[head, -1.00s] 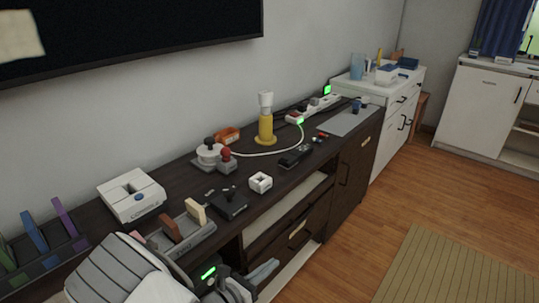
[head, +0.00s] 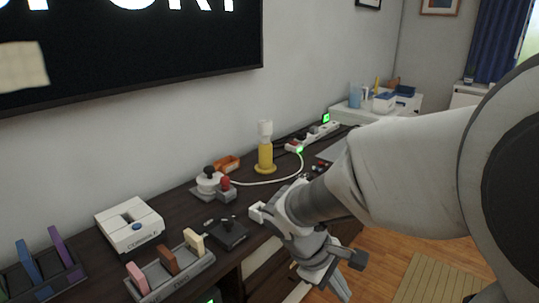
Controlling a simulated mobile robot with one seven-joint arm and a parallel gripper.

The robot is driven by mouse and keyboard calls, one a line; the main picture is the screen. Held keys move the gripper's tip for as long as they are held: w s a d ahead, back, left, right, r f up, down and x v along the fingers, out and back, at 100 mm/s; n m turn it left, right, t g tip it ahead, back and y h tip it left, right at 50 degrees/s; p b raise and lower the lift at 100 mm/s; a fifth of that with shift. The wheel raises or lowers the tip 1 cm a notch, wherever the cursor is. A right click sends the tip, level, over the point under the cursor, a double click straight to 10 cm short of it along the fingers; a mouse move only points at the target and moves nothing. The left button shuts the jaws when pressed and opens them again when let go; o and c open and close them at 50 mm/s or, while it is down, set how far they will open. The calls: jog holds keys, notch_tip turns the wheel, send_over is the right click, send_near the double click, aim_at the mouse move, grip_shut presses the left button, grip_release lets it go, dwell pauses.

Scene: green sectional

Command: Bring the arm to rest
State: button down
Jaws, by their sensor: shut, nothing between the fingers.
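My arm (head: 410,170) reaches in from the right side of the head view and covers much of the right half. My gripper (head: 340,277) is at its lower end, pointing down in front of the dark cabinet (head: 175,215). It is shut and empty. In the picture it overlaps the cabinet's front edge; I cannot tell how close it is. The arm hides the cabinet's right part and some of the floor.
On the cabinet stand a white console (head: 129,228), a tray with upright cartridges (head: 170,270), a black joystick (head: 228,234), a yellow-and-white lamp-like object (head: 265,150) and a power strip (head: 318,135).

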jog(key=s+r+m+t+y, duration=0.55)
jog(key=s+r+m, duration=0.35)
jog(key=r, duration=0.2)
notch_tip(320, 180, up, 20)
jog(key=p, duration=1.9)
jog(key=shift+d+f+m+p, duration=0.15)
jog(key=shift+d+m+p, duration=0.05)
jog(key=shift+m+p, duration=0.1)
jog(key=shift+w+g, duration=0.15)
jog(key=shift+g, duration=0.1)
